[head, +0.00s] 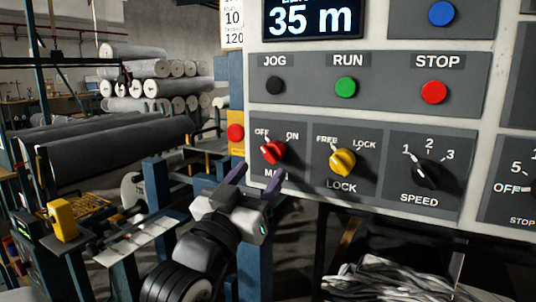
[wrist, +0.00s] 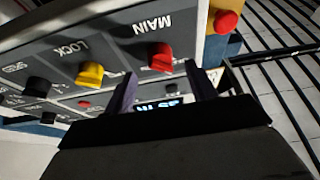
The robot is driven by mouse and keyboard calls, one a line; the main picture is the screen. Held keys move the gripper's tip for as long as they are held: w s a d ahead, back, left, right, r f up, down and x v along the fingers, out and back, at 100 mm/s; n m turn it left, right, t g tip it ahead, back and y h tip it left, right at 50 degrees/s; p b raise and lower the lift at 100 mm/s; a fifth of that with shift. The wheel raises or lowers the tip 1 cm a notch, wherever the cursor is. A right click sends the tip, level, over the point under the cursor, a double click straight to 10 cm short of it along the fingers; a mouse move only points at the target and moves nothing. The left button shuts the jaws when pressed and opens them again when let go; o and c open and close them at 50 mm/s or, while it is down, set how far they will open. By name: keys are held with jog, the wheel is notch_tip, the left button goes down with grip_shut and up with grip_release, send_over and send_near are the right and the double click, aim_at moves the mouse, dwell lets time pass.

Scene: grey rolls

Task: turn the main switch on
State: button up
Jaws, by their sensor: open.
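The main switch (head: 272,152) is a red rotary knob on the grey control panel, with OFF and ON printed above it. Its pointer is turned up and left, toward OFF. In the wrist view the red knob (wrist: 160,57) shows beside the upside-down word MAIN, ahead of the gap between my fingers. My gripper (head: 256,177) is open and empty, with two purple fingers just below and left of the knob. The fingers also show in the wrist view (wrist: 161,85), apart from the knob. The fingers partly cover the MAIN label in the head view.
Right of the switch are a yellow LOCK knob (head: 342,162) and a black SPEED knob (head: 426,175). JOG, RUN and STOP buttons sit above. A red button on a yellow box (head: 236,132) is close on the left. Grey rolls (head: 110,145) lie behind.

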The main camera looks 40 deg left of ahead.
aim_at(270, 158)
jog(key=shift+p+x, duration=0.4)
jog(key=shift+x, duration=1.95)
jog(key=shift+s, duration=0.1)
jog(key=c, duration=1)
